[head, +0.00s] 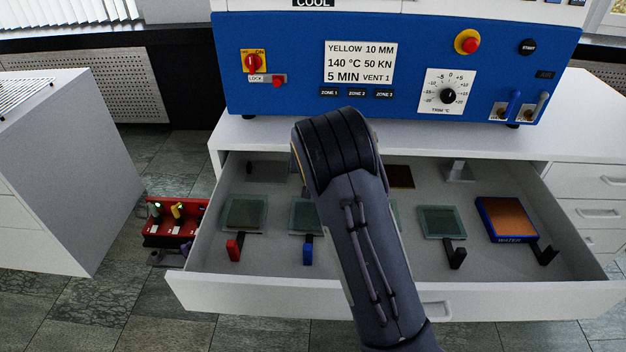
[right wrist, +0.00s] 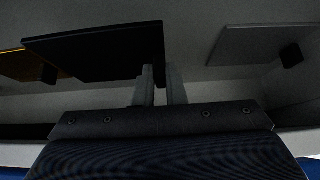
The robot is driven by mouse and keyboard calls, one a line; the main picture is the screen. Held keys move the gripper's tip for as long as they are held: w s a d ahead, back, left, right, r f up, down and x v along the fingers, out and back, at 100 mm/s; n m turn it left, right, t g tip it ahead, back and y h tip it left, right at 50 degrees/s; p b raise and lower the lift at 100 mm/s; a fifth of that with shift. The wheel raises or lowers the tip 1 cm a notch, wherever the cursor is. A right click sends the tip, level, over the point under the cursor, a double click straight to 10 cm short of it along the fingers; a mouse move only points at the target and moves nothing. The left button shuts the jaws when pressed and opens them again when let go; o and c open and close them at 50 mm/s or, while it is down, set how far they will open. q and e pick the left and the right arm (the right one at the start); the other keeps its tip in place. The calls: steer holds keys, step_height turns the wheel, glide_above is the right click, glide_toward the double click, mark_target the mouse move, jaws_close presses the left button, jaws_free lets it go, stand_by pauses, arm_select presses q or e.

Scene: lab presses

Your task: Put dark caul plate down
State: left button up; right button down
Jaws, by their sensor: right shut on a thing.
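In the right wrist view a flat dark caul plate (right wrist: 100,52) lies between a grey plate (right wrist: 252,42) and an orange-brown plate (right wrist: 22,66). My right gripper (right wrist: 160,82) is shut on the dark plate at its edge. Whether the plate touches the drawer floor cannot be told. In the head view my right arm reaches over the open drawer (head: 400,298) and hides the dark plate and the fingers. The grey plate (head: 268,171) shows left of my arm and the brown plate (head: 401,176) right of it, at the drawer's back. My left gripper is out of view.
Greenish plates with red (head: 235,248), blue (head: 308,252) and black (head: 456,256) handles lie in the drawer's front row, beside a blue-framed WATER plate (head: 508,218). The blue press panel (head: 290,100) stands behind. A red caddy (head: 173,238) is at left.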

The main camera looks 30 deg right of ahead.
steer(key=f, duration=0.3)
steer(key=shift+w+d+f, duration=0.1)
steer(key=shift+w+f, duration=0.05)
steer(key=shift+w, duration=0.05)
steer(key=shift+f+b, duration=0.25)
steer(key=shift+b, duration=0.15)
steer(key=c, duration=1.5)
jaws_free()
steer(key=shift+r, duration=0.1)
